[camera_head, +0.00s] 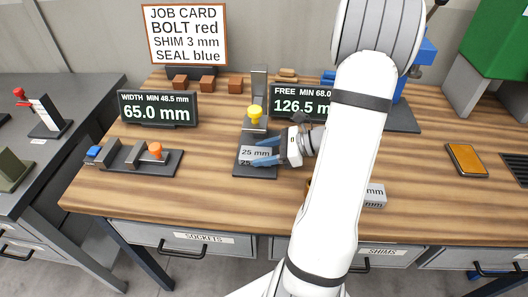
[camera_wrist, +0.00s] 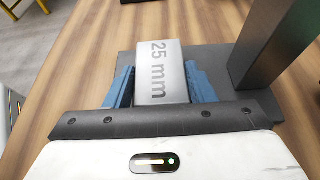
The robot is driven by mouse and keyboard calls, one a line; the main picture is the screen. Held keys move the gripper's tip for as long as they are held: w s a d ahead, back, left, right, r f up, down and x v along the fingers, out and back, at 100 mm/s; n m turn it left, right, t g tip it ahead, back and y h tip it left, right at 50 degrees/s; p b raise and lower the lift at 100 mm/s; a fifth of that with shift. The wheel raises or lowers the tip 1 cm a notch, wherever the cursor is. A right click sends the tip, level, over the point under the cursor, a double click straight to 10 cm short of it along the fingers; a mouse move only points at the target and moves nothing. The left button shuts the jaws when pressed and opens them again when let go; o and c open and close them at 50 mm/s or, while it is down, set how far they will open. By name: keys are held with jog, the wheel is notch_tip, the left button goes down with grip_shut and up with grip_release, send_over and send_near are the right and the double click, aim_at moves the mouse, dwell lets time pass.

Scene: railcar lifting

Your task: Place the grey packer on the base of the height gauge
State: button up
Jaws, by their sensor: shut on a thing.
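The grey packer (camera_head: 257,153), marked 25 mm, is between the blue fingers of my gripper (camera_head: 265,158). In the wrist view the packer (camera_wrist: 160,70) lies between both fingers of my gripper (camera_wrist: 158,85), which are shut on it. The height gauge has a dark base (camera_head: 256,172), an upright column and a yellow knob (camera_head: 255,112). The packer is over the front part of this base, in front of the column. The base also shows in the wrist view (camera_wrist: 215,60). I cannot tell whether the packer's underside touches the base.
A width gauge (camera_head: 130,160) with a blue and an orange part stands at the left. Two readout displays (camera_head: 157,108) stand behind the gauges. Another grey block (camera_head: 374,196) lies right of my arm. An orange-topped plate (camera_head: 466,159) lies farther right. The wood between is clear.

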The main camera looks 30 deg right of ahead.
jog(key=o, duration=1.1)
jog(key=shift+r, duration=0.2)
jog(key=v, duration=1.2)
jog(key=shift+f, duration=0.15)
jog(key=shift+s, duration=0.1)
